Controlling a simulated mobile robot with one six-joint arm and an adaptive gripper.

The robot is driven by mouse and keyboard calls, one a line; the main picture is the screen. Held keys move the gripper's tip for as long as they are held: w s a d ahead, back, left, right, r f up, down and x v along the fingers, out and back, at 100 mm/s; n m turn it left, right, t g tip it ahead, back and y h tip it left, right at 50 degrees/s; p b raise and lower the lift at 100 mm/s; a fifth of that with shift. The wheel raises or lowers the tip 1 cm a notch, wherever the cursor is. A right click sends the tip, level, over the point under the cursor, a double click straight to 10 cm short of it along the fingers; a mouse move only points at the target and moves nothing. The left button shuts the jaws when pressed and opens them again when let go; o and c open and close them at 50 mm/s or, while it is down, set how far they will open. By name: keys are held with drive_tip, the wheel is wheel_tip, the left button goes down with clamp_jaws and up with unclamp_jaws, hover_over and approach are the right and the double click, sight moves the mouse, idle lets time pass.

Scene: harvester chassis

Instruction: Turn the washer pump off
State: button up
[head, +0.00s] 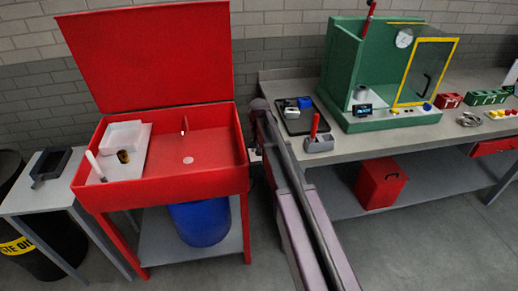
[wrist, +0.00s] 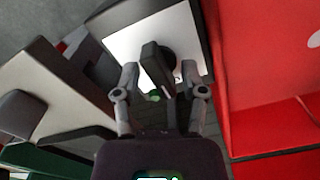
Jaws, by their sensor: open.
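The red parts washer (head: 165,190) stands left of centre in the head view with its lid up. In the wrist view, a black rotary knob (wrist: 157,64) sits on a white plate (wrist: 122,43) beside the washer's red wall (wrist: 245,65). A small green spot (wrist: 155,96) shows just below the knob. My gripper (wrist: 160,72) is open, with one finger on each side of the knob in the picture. I cannot tell whether the fingers touch it. In the head view my arm hides the switch and most of the gripper.
The grey workbench (head: 345,148) is close on the washer's right, leaving a narrow gap where my arm reaches. A black tray (head: 305,122) and a holder with a red handle (head: 318,140) lie near the bench's left end. A blue drum (head: 200,222) stands under the washer.

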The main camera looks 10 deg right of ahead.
sight(259, 148)
drive_tip(key=m, duration=0.5)
drive_tip(key=shift+m, duration=0.4)
wheel_tip(259, 148, up, 14)
drive_tip(key=p, duration=1.4)
drive_tip(key=s+f+n+b, duration=0.5)
drive_tip(key=s+f+b, duration=0.2)
drive_tip(key=s, duration=0.6)
drive_tip(key=s+f+n+b, duration=0.5)
drive_tip(key=s+f+b, duration=0.1)
drive_tip(key=s, duration=0.7)
drive_tip(key=shift+d+f+b, duration=0.2)
drive_tip(key=shift+f+b, duration=0.2)
drive_tip(key=shift+b, duration=0.05)
